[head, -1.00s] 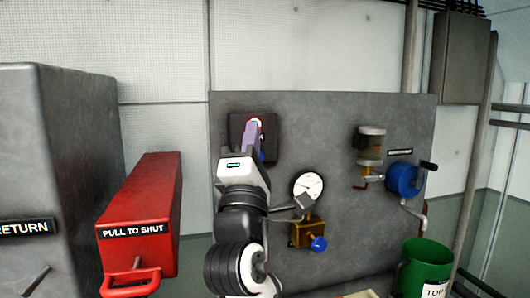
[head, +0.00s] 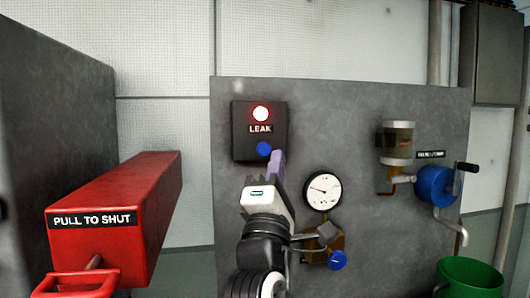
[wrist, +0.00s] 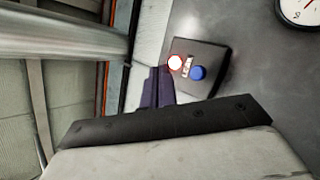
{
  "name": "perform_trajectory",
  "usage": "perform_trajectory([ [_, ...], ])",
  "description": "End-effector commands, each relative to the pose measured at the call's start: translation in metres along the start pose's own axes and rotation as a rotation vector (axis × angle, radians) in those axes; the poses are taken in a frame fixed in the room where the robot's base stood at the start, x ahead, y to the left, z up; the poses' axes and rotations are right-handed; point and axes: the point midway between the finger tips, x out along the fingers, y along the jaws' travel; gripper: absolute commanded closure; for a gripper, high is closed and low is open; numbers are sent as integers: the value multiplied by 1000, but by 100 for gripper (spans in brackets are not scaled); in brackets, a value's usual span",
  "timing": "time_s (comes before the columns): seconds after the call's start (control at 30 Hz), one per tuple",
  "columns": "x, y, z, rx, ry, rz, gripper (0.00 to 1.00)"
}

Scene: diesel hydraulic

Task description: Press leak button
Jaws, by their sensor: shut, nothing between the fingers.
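The dark leak box (head: 241,132) is on the grey panel in the head view. It has a glowing red-rimmed lamp (head: 260,113) at the top, a "LEAK" label under it, and a blue button (head: 264,149) at the bottom. My gripper (head: 276,157) is shut and empty, with its purple fingers just right of and slightly below the button. In the wrist view the fingers (wrist: 158,74) point toward the box (wrist: 212,54), left of the blue button (wrist: 198,73) and below the lit lamp (wrist: 175,62). I cannot tell whether the fingertips touch the box.
A round gauge (head: 323,191) and a brass valve with a blue knob (head: 337,260) are right of my arm. A blue hand pump (head: 435,186) and a green bucket (head: 470,276) are farther right. A red "PULL TO SHUT" box (head: 120,215) projects at left.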

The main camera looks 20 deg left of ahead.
Motion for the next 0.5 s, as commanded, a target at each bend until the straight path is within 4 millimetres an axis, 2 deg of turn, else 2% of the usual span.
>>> perform_trajectory([
  [0.5, 46, -34, -34, -1, 1, -1, 100],
])
